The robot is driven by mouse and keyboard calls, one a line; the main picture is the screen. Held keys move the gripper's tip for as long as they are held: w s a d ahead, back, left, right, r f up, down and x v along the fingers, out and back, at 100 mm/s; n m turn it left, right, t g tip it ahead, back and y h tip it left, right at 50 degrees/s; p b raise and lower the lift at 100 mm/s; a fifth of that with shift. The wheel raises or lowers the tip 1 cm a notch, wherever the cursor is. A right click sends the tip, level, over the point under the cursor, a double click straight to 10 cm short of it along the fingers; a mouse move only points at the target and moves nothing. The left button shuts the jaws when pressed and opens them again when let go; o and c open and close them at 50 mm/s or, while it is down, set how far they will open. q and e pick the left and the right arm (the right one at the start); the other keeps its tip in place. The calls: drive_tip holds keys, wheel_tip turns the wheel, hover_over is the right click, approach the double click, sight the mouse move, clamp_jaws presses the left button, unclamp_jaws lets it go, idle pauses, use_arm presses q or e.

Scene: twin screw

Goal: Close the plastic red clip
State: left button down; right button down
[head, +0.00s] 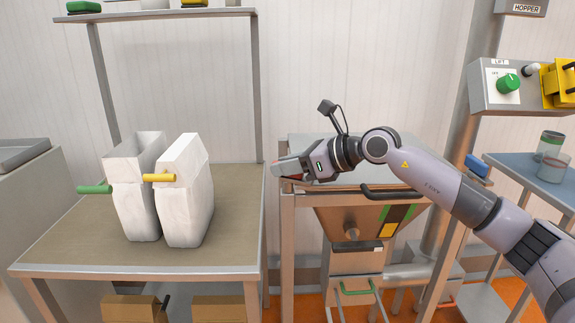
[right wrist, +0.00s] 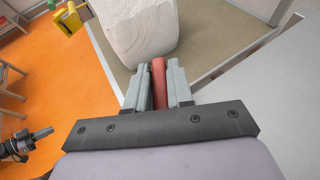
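The red clip (right wrist: 159,82) is a narrow red piece between the two grey fingers of my right gripper in the right wrist view. A bit of red also shows at that gripper (head: 287,170) in the head view. The fingers are shut on the clip, and most of it is hidden. The gripper is above the edge of the metal hopper table, right of two white bags. The right white bag (head: 186,210) carries a yellow clip (head: 159,178). The left white bag (head: 130,200) has a green clip (head: 95,189) beside it. My left gripper is not seen.
The bags stand on a brown-topped table (head: 110,259) under a metal frame with a shelf. A black handle bar (head: 395,192) runs along the hopper's front. A control box (head: 520,85) and a blue table with jars (head: 550,170) are at right.

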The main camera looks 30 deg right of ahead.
drive_tip(key=shift+n+g+y, duration=0.6)
drive_tip(key=shift+n+y, duration=0.3)
drive_tip(key=n+g+y, duration=0.2)
drive_tip(key=shift+n, duration=0.4)
drive_tip(key=shift+n+g+y, duration=0.3)
drive_tip(key=shift+n+g, duration=0.2)
drive_tip(key=shift+g, duration=0.1)
drive_tip(key=c, duration=1.1)
unclamp_jaws()
